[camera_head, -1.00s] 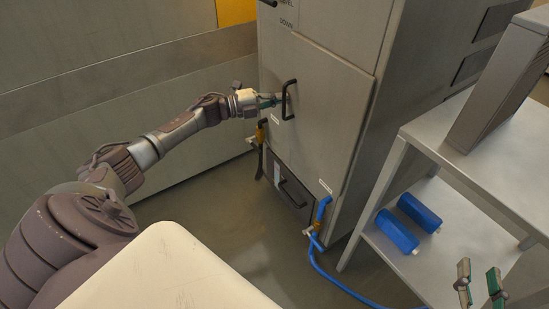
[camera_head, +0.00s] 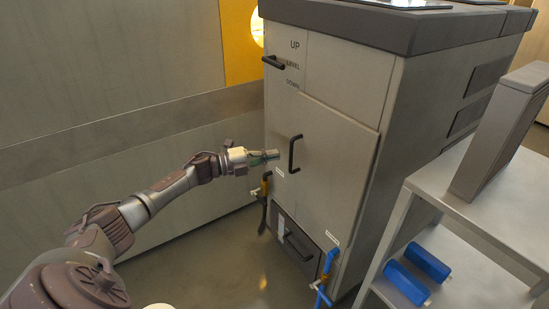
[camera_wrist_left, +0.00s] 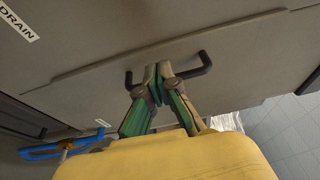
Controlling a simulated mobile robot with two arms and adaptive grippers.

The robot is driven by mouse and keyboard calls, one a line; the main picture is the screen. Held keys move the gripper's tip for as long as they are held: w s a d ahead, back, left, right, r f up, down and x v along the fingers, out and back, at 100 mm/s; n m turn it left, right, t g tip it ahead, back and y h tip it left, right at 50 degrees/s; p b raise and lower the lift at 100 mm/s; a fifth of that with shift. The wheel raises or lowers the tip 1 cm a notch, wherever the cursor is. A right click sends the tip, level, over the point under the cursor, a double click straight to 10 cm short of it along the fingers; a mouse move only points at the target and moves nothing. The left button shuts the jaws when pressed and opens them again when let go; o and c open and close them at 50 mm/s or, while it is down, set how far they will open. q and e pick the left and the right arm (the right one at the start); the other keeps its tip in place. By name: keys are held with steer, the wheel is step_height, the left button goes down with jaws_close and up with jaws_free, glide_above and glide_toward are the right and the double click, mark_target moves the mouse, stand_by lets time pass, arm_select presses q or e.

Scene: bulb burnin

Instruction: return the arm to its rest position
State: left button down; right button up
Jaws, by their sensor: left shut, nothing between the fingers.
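My left arm reaches in from the left in the head view. My left gripper (camera_head: 268,156) is shut and empty, just left of the black vertical door handle (camera_head: 294,153) on the tall grey cabinet (camera_head: 340,110). A small gap shows between the fingertips and the handle. In the left wrist view, the closed green-lined fingers (camera_wrist_left: 158,75) show in front of the handle (camera_wrist_left: 200,66), which spans behind them. The yellow part of my wrist fills the bottom of that view. My right gripper is not in view.
Open floor lies left of the cabinet.

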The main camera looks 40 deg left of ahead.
arm_select(q)
steer(key=s+a, duration=0.3)
steer(key=a, duration=0.5)
steer(key=shift+s+f, duration=0.2)
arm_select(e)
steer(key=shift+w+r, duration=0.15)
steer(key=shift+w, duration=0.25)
